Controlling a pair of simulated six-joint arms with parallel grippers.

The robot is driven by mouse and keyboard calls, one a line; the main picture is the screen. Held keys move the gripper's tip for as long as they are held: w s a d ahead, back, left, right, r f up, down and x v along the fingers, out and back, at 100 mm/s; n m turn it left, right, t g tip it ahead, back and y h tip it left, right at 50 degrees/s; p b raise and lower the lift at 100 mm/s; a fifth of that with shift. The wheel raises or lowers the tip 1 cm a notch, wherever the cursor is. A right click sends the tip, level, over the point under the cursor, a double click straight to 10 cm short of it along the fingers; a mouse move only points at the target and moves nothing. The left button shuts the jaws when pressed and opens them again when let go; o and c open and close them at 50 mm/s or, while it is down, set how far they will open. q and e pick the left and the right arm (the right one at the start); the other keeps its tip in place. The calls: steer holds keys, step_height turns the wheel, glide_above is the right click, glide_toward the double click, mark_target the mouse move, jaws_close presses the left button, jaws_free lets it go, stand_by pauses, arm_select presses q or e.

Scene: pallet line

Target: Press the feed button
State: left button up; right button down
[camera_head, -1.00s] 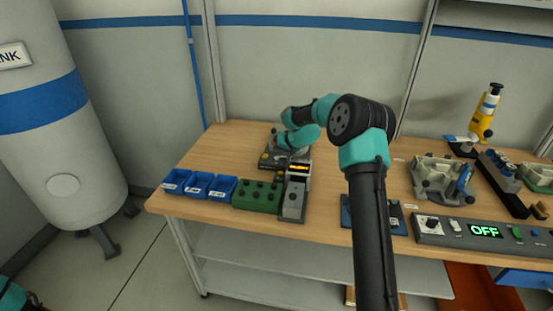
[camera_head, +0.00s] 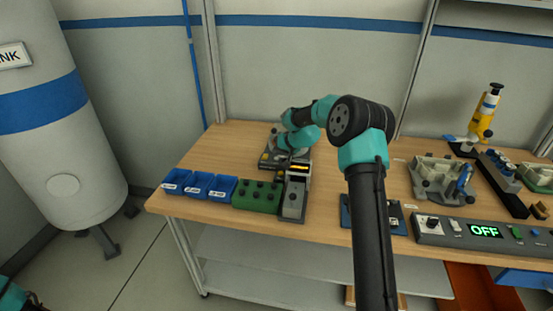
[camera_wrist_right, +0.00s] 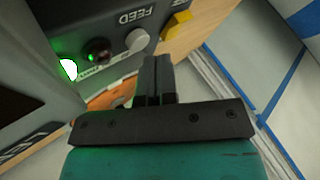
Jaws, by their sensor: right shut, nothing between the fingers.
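The feed button is the pale grey round button (camera_wrist_right: 137,40) beside the FEED lettering on a dark panel (camera_wrist_right: 85,18) in the right wrist view. My right gripper (camera_wrist_right: 155,62) is shut and empty, its fingertips close to that button's lower edge. I cannot tell whether they touch it. In the head view my right arm reaches over the bench to the grey device (camera_head: 270,158) at the back, and the button cannot be made out there. My left gripper is out of view.
A yellow button (camera_wrist_right: 178,22) and a dark knob (camera_wrist_right: 97,48) flank the feed button. A control box reading OFF (camera_head: 455,230) lies right.

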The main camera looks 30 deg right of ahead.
mark_target(278, 157)
steer(key=shift+s+f, duration=0.25)
steer(key=shift+f, duration=0.85)
stand_by(1.3)
steer(key=shift+r, duration=0.3)
steer(key=shift+w+r, duration=0.2)
steer(key=shift+r, duration=2.4)
